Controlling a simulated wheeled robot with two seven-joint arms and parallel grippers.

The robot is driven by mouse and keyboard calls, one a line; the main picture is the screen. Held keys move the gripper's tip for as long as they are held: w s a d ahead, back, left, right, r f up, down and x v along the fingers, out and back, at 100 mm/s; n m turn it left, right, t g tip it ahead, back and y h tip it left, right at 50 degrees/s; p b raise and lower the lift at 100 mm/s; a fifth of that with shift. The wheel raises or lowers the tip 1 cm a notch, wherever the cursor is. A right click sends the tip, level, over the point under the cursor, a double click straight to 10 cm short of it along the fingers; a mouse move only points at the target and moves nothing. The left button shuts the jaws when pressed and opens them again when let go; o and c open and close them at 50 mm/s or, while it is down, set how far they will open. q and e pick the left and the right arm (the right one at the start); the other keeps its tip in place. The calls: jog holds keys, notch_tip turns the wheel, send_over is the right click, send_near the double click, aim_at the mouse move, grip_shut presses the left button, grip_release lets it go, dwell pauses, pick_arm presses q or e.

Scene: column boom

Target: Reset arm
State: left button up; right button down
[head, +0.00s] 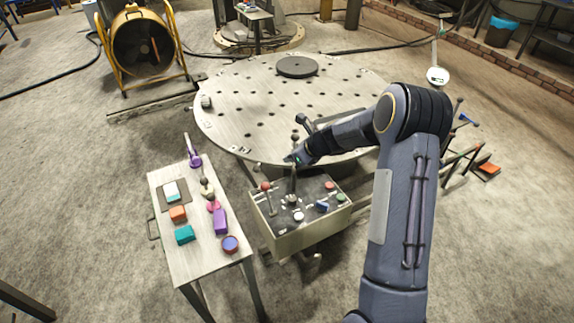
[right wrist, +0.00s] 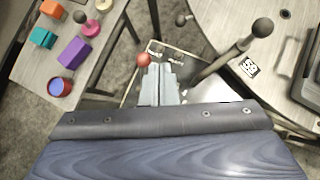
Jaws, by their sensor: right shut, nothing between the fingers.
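My right arm reaches in from the right in the head view, and its gripper (head: 290,158) is above the back of the control box (head: 292,239). In the right wrist view the pale fingers of my right gripper (right wrist: 158,72) are together and empty. A lever with a red ball knob (head: 265,186) stands on the box, left of the gripper. The red knob also shows in the right wrist view (right wrist: 143,60), just beyond the fingertips. A dark lever (head: 293,182) rises from the box close under the gripper. I cannot tell whether they touch. My left gripper is out of view.
A narrow table (head: 203,254) with coloured blocks and small parts stands left of the box. A large round drilled table (head: 245,100) is behind it. A yellow-framed fan (head: 142,45) stands at back left. Bare floor lies at left.

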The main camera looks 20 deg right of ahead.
jog(key=shift+r, duration=0.1)
dwell(0.4)
jog(key=s+a+r+n+y, duration=0.1)
jog(key=s+a+r+n, duration=0.2)
jog(key=s+r+n, duration=0.4)
jog(key=s+a+r+n, duration=0.4)
jog(key=s+r+n, duration=0.1)
jog(key=s+r, duration=0.35)
jog(key=s+a+n+g, duration=0.1)
jog(key=s+a+n, duration=0.1)
jog(key=s+n, duration=0.6)
jog(key=s+a+n+h, duration=0.1)
jog(key=s+a+n, duration=0.1)
jog(key=s+n, duration=0.6)
jog(key=s+f, duration=0.1)
jog(key=s, duration=0.5)
jog(key=shift+g+h, duration=0.3)
jog(key=shift+g, duration=0.1)
jog(key=shift+w+r, duration=0.1)
